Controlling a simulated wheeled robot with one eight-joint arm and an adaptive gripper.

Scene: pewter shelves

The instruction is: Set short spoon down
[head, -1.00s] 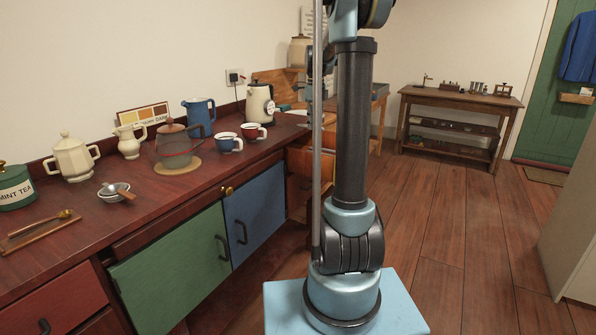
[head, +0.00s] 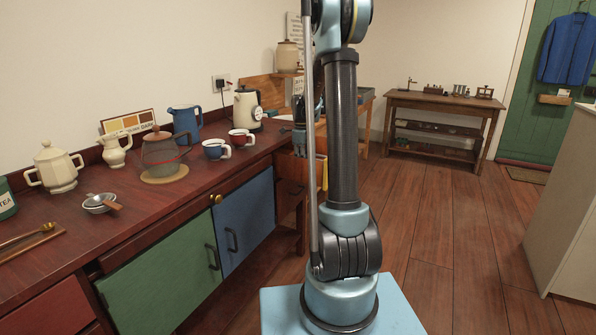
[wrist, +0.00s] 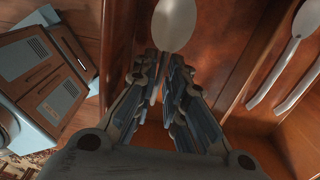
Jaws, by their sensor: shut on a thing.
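My gripper (wrist: 165,65) is shut on a pale spoon (wrist: 174,25) in the wrist view. I take it to be the short spoon. In the head view my gripper (head: 300,148) is low by the counter's right end, partly behind my arm; the held spoon cannot be made out there.
Open floor (head: 440,220) is at right.

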